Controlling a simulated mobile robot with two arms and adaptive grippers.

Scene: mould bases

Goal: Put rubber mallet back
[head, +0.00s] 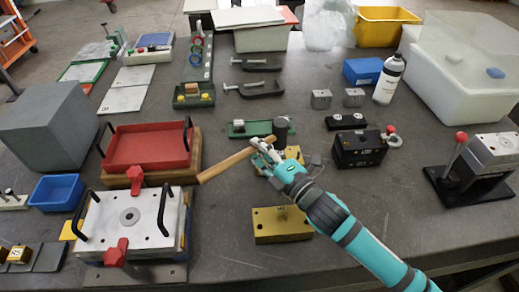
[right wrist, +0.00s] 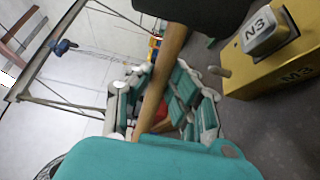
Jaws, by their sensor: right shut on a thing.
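The rubber mallet has a light wooden handle (head: 225,166) and a dark head (head: 281,130). In the head view my right gripper (head: 264,153) is shut on the handle close to the head. The handle points to the lower left, toward the red tray. The handle also shows between the fingers in the right wrist view (right wrist: 170,55), with part of the dark head (right wrist: 210,12) at the top. The mallet appears held above the table; the exact gap cannot be told. My left gripper is not in view.
A green holder (head: 243,134) lies just behind the mallet. A yellow block marked N3 (right wrist: 285,70) is beside the mallet head, partly hidden in the head view. Another yellow block (head: 282,233) sits in front. A red tray (head: 147,148) and a clamped plate (head: 130,222) stand left.

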